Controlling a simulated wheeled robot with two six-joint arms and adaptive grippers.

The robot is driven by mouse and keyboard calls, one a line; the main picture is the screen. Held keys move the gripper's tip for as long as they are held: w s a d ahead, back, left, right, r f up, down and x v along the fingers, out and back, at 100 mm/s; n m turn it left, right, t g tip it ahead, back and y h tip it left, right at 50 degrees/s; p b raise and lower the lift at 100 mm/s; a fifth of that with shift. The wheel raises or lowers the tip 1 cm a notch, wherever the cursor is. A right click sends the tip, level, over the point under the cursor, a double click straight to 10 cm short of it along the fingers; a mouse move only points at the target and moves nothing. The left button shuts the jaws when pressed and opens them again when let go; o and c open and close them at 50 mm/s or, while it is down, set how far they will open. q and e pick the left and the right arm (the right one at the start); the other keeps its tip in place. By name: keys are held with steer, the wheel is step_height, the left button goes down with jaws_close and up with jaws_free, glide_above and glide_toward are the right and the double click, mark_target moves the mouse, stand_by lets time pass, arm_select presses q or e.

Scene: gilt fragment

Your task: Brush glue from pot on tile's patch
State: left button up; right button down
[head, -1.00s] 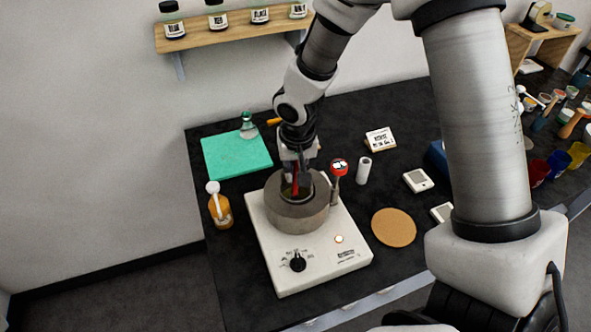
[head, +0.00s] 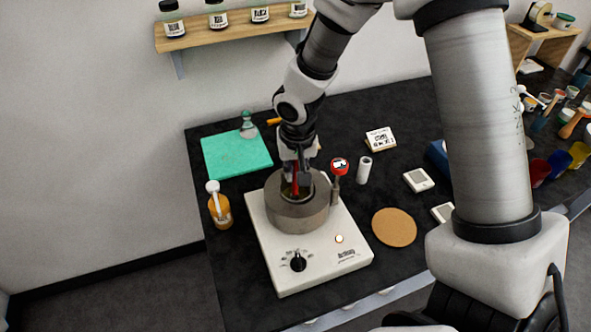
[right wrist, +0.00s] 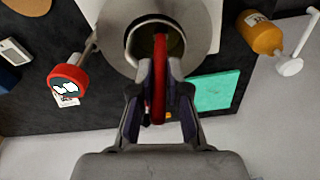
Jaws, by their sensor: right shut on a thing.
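The glue pot (head: 297,217) is a grey metal pot on a white hotplate (head: 318,262). My right gripper (head: 297,182) points down at the pot's mouth. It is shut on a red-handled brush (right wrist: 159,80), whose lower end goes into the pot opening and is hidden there. In the right wrist view the pot's rim (right wrist: 205,22) surrounds the dark inside. I cannot make out the tile or its patch for certain. My left gripper is not in view.
A red-topped dial thermometer (head: 339,166) stands beside the pot. A green mat (head: 235,155) lies at the left, with an amber bottle (head: 220,211) in front. A cork disc (head: 394,228) and a white roll (head: 364,170) lie to the right. A wall shelf (head: 237,30) is above.

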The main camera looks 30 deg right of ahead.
steer(key=shift+s, duration=0.1)
stand_by(0.3)
step_height(320, 180, up, 7)
steer(key=p, duration=0.5)
steer(key=shift+p, duration=0.35)
steer(key=shift+f, duration=0.1)
stand_by(0.3)
